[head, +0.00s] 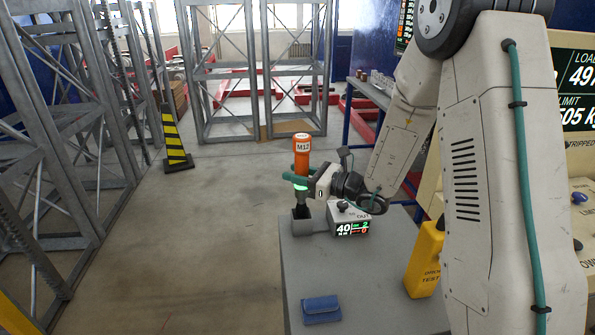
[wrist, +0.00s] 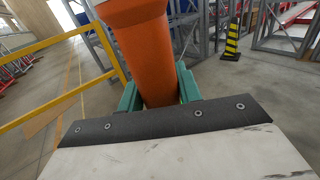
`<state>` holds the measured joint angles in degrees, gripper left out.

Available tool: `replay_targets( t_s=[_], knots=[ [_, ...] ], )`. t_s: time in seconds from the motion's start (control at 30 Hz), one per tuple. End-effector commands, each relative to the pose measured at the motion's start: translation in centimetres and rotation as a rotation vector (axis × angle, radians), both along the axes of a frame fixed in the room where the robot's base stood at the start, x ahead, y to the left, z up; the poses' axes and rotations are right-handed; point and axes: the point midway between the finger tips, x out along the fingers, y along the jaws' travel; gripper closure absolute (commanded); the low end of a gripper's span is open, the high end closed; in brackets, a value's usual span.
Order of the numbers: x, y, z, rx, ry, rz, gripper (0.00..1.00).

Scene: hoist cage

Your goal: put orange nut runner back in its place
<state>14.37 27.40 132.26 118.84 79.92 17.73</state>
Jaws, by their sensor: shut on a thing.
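The orange nut runner (head: 302,152), marked M12, stands upright at the far left corner of the grey bench. In the wrist view the orange body (wrist: 150,55) rises between the two green fingers of my gripper (wrist: 158,90). The lower end of the nut runner is at a grey open-topped holder (head: 305,222). I cannot tell how deep it sits in the holder. A display unit (head: 352,229) reading 40 stands right beside the holder.
A blue folded cloth or pouch (head: 321,310) lies on the grey bench top (head: 365,285). A yellow box (head: 425,260) stands at the right. A yellow and black post (head: 175,138) and steel lattice frames (head: 255,70) stand beyond. The bench's middle is clear.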

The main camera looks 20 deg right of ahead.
Motion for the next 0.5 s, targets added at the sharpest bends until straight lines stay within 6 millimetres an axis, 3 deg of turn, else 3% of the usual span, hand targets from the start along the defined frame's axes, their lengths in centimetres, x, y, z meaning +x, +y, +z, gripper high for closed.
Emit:
replay_targets(
  t_s=[0.5],
  knots=[
    [0.0, 0.0, -1.4, 0.001, -0.001, 0.0, 1.0]
  ],
)
